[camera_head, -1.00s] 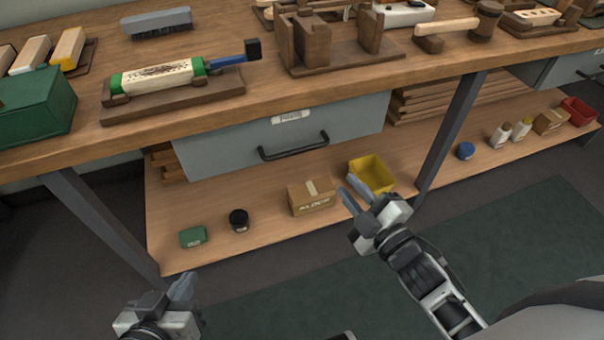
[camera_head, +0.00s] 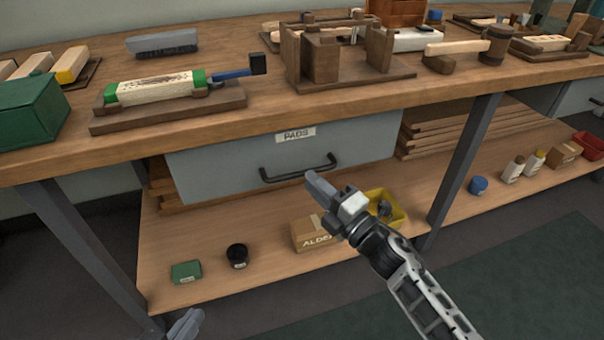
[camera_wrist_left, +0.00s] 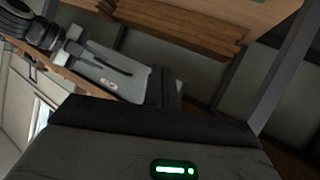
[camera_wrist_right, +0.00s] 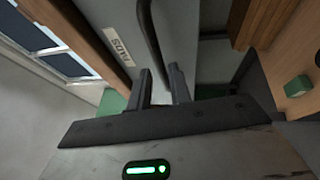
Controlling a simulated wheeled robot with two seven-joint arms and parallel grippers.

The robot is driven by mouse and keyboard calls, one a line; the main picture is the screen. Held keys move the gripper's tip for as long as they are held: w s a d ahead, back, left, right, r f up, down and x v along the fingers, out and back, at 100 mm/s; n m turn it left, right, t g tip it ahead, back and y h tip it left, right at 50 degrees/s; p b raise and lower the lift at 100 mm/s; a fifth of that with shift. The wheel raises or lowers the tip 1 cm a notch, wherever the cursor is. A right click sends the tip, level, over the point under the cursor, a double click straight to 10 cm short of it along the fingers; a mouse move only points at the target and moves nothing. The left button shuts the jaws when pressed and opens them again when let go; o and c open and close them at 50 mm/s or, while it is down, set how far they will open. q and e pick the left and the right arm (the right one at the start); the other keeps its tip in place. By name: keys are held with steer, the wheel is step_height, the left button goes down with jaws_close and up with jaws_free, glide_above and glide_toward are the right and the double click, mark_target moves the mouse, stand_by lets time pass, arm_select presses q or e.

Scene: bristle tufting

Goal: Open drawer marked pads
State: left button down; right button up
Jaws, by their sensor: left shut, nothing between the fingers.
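The drawer marked PADS (camera_head: 220,165) is a grey-blue front under the bench top, and it looks closed. Its white label (camera_head: 296,135) is near the top edge, with a black bar handle (camera_head: 298,172) below. In the right wrist view the handle (camera_wrist_right: 148,35) and label (camera_wrist_right: 118,46) show just beyond the fingers. My right gripper (camera_head: 316,183) is open, its fingertips close to the handle's right part; the fingers (camera_wrist_right: 159,82) are apart with nothing between them. My left gripper (camera_head: 187,326) is shut and empty, low at the bottom edge, mostly out of view.
The bench top (camera_head: 270,110) overhangs the drawer and carries a brush in a holder (camera_head: 160,92) and wooden fixtures. On the lower shelf are an ALDER box (camera_head: 310,234), a yellow bin (camera_head: 388,205) below my right gripper, and a black jar (camera_head: 237,256). A bench leg (camera_head: 463,160) stands right.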

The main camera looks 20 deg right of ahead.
mark_target(302, 171)
steer(key=x, duration=0.3)
steer(key=shift+w+a, duration=0.15)
steer(key=shift+w, duration=0.2)
arm_select(q)
steer(key=shift+w+d+r, duration=0.1)
steer(key=shift+r, duration=0.25)
arm_select(e)
steer(key=shift+w+a+r, duration=0.1)
steer(key=shift+w+a, duration=0.05)
steer(key=shift+w, duration=0.15)
steer(key=shift+c, duration=0.3)
jaws_close()
arm_select(q)
steer(key=shift+f, duration=0.1)
arm_select(e)
steer(key=shift+s, duration=0.15)
